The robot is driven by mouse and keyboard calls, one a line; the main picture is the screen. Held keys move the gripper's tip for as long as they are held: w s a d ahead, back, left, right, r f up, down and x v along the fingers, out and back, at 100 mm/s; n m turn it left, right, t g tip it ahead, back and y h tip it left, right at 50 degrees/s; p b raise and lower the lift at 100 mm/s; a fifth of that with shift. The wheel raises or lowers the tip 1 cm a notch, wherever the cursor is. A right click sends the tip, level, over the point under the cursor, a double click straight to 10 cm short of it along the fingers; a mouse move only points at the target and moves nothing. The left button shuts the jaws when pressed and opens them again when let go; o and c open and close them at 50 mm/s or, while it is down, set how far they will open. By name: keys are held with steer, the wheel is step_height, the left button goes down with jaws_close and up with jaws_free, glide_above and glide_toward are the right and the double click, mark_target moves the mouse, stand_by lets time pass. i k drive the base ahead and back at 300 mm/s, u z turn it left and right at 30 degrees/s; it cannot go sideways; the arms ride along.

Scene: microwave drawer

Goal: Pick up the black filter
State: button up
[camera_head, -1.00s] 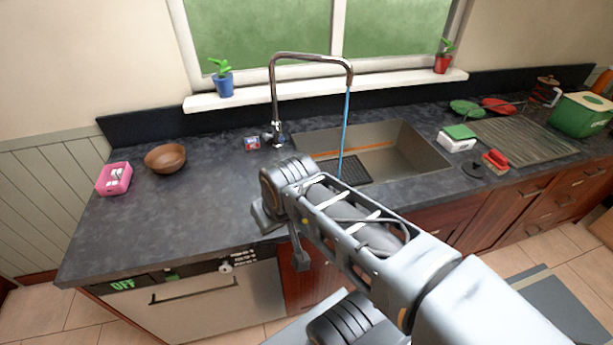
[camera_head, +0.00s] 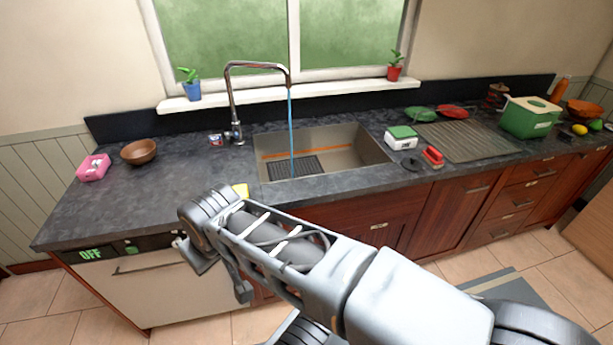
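A small round black piece (camera_head: 411,164), which looks like the black filter, lies flat on the dark counter right of the sink, beside a red-handled brush (camera_head: 433,156). A black grid mat (camera_head: 296,167) lies in the sink basin (camera_head: 345,150). My gripper (camera_head: 220,275) hangs in front of the counter's front edge, above the dishwasher front, well left of the round black piece. Its two fingers stand apart, and nothing shows between them. My arm crosses the lower middle of the view.
Blue water runs from the tap (camera_head: 233,95) into the sink. A white box with a green top (camera_head: 401,138), a ribbed drainboard (camera_head: 465,141) and a green bin (camera_head: 531,117) stand on the right. A yellow sponge (camera_head: 241,190) is near the front edge. A wooden bowl (camera_head: 139,152) stands left.

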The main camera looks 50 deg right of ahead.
mark_target(308, 166)
steer(key=z, duration=1.4)
steer(key=i, duration=0.9)
steer(key=u, duration=0.15)
